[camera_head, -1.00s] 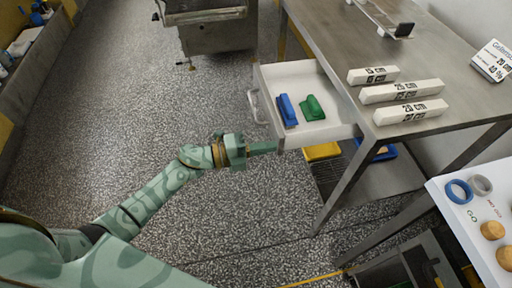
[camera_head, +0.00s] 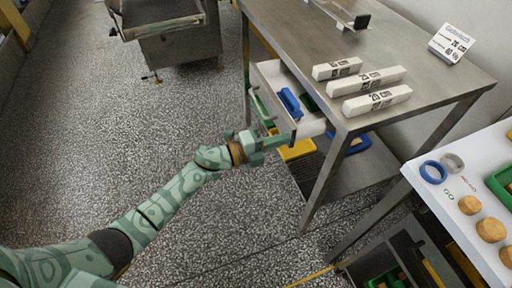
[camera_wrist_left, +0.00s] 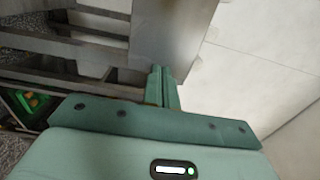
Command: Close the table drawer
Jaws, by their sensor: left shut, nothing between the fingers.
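The table drawer (camera_head: 270,72) is white inside and sticks out partway from the left side of the steel table (camera_head: 365,45). A blue block-like item (camera_head: 290,102) lies in it; a green one (camera_head: 308,101) is partly hidden under the tabletop. My left gripper (camera_head: 283,139) is shut and empty, at the near end of the drawer front; I cannot tell exact contact. In the left wrist view its closed fingers (camera_wrist_left: 163,86) point at a grey metal surface (camera_wrist_left: 172,38). My right gripper is not in view.
Three white length blocks (camera_head: 365,82) and a sign (camera_head: 451,43) stand on the tabletop. A yellow bin (camera_head: 297,150) is below the drawer. A white table (camera_head: 450,205) with rings and round wooden pieces is at right. The floor at left is open.

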